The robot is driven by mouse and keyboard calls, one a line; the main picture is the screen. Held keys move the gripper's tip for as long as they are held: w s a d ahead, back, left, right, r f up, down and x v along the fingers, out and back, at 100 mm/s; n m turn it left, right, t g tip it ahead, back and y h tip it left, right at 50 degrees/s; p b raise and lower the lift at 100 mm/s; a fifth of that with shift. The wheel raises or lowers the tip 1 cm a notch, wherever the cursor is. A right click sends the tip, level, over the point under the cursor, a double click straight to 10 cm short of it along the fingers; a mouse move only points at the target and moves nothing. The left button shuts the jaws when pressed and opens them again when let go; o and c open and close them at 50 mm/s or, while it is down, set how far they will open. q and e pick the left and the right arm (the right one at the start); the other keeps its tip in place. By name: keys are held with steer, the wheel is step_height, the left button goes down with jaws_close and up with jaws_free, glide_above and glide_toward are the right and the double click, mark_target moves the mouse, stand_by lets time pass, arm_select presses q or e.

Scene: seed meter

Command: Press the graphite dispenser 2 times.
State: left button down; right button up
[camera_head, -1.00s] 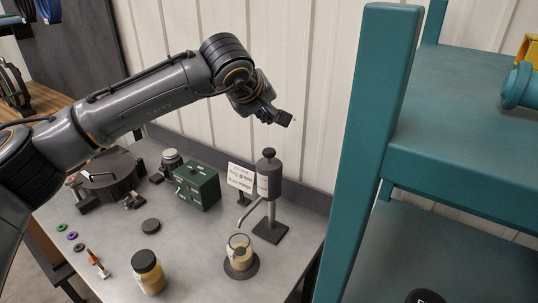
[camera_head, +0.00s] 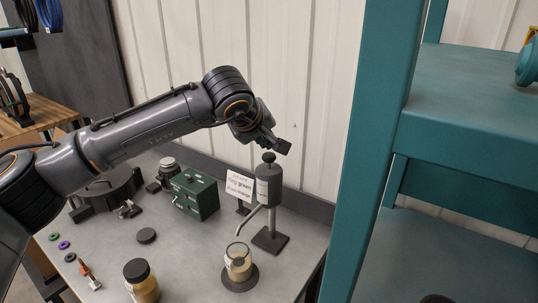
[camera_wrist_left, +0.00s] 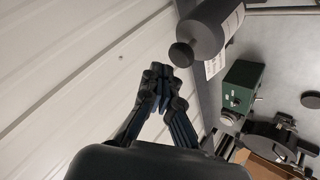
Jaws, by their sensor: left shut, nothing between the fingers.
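The graphite dispenser (camera_head: 268,188) is a dark grey cylinder on a stand, with a round knob on top and a spout bent to the left. Its body and knob also show in the left wrist view (camera_wrist_left: 212,27). My left gripper (camera_head: 284,147) is shut and empty, a little above the knob and slightly to its right. In the left wrist view, the shut fingertips (camera_wrist_left: 162,72) appear near the knob, with a gap between them. A glass jar (camera_head: 238,262) with tan contents stands on a dark round base below the spout. My right gripper is not in view.
A green box (camera_head: 196,194) and a white sign (camera_head: 240,185) stand left of the dispenser. A dark-lidded jar (camera_head: 141,281), a black disc (camera_head: 146,236) and several small rings lie further left. A teal shelf frame (camera_head: 362,160) rises close on the right.

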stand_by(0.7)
arm_select(q)
steer(key=shift+f, duration=0.1)
steer(key=shift+f+b, duration=0.35)
steer(key=shift+b, duration=0.2)
stand_by(0.3)
steer(key=shift+s+f+b, duration=0.1)
steer(key=shift+f+b, duration=0.75)
steer(key=shift+f, duration=0.15)
stand_by(0.5)
stand_by(0.4)
steer(key=shift+r+p, duration=0.8)
steer(key=shift+r, duration=0.6)
